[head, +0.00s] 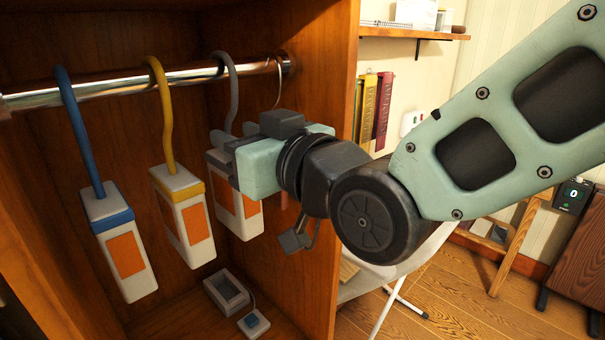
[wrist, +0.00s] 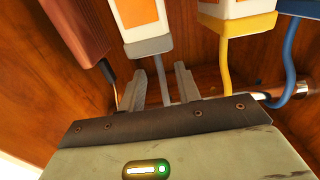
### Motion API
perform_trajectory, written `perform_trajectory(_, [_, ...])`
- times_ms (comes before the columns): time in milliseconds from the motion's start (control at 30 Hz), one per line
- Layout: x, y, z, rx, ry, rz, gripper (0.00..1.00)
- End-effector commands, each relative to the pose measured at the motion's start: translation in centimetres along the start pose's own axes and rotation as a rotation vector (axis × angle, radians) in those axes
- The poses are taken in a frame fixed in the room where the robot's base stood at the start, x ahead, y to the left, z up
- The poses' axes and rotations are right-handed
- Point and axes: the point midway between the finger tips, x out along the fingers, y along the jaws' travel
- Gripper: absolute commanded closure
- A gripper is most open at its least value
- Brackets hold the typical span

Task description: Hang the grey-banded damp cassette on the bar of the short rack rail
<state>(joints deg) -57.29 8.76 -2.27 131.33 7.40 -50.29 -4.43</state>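The grey-banded cassette (head: 235,200), white with an orange panel, hangs upright beneath the metal rail (head: 130,84). Its grey hook (head: 233,85) passes over the bar. My gripper (head: 224,142) is at the cassette's top, partly covering its grey band. In the wrist view, the cassette (wrist: 140,18) appears upside down, and my gripper (wrist: 165,88) has its two fingers apart, one on each side of the grey hook's stem. Gaps show between the stem and the fingers, so they look open.
A yellow-banded cassette (head: 183,215) and a blue-banded cassette (head: 122,250) hang to the left. A reddish-brown item (wrist: 75,32) hangs close by on a thin hook (head: 279,85). A small grey tray (head: 228,292) lies on the cabinet floor. The cabinet's side wall (head: 335,120) stands at the right.

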Motion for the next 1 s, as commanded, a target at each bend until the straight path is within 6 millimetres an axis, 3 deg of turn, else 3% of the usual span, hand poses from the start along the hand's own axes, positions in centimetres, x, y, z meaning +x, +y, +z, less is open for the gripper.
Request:
perform_trajectory(433, [-8.9, 0.0, 0.1, 0.001, 0.005, 0.000, 0.67])
perform_trajectory(600, [-11.0, 0.0, 0.1, 0.001, 0.003, 0.000, 0.67])
perform_trajectory(800, [-12.1, 0.0, 0.0, 0.000, 0.002, 0.000, 0.67])
perform_trajectory(933, [-12.1, 0.4, 2.4, 0.000, -0.104, 0.004, 0.67])
perform_trajectory(1000, [-12.2, 0.9, 5.2, 0.003, -0.225, 0.009, 0.67])
